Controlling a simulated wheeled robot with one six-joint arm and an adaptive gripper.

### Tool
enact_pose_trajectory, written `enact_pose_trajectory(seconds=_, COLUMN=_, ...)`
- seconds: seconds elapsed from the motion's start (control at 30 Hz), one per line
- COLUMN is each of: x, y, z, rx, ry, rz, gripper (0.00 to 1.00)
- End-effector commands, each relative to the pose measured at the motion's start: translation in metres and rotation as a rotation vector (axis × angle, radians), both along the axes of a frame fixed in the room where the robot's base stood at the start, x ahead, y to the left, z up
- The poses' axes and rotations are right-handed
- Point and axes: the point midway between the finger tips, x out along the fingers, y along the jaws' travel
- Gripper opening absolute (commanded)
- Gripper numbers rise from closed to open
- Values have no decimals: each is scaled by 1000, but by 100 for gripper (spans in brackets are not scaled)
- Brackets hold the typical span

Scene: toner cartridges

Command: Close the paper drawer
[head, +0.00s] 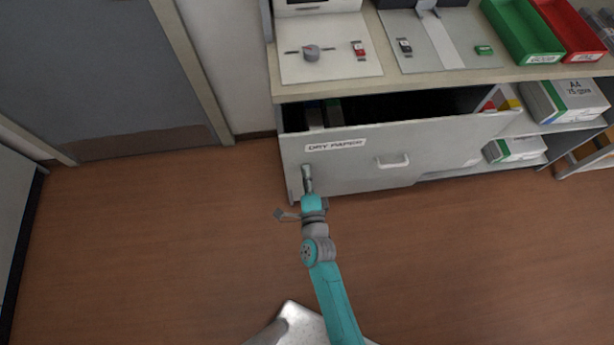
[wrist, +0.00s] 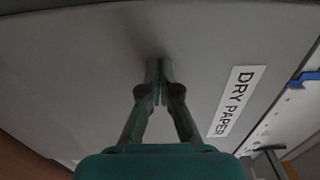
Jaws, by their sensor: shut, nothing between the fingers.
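The paper drawer (head: 350,168) is a wide grey front under the counter, labelled "DRY PAPER", with a pale bar handle (head: 393,161). It stands out from the cabinet, and a dark opening shows above its top edge. My gripper (head: 307,172) is shut and empty, with its fingertips at the left part of the drawer front, below the label and left of the handle. In the wrist view the shut fingertips (wrist: 158,68) point at the grey drawer front (wrist: 75,65), with the label (wrist: 236,100) to their right. I cannot tell whether they touch it.
The counter (head: 430,80) above holds a white board with a dial, a grey board, a green tray (head: 522,32) and a red tray (head: 571,28). Paper packs (head: 565,103) sit on shelves at the right. The brown floor (head: 180,230) is clear to the left.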

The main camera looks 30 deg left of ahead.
Motion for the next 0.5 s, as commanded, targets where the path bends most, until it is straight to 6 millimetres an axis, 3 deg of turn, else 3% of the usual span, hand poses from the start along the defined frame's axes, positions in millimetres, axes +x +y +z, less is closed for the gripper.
enact_pose_trajectory(seconds=0.27, x=2, y=1, z=0, rx=1, ry=-1, rz=0, gripper=0)
enact_pose_trajectory(seconds=0.5, x=33, y=22, z=1, rx=2, ry=-2, rz=-1, gripper=0)
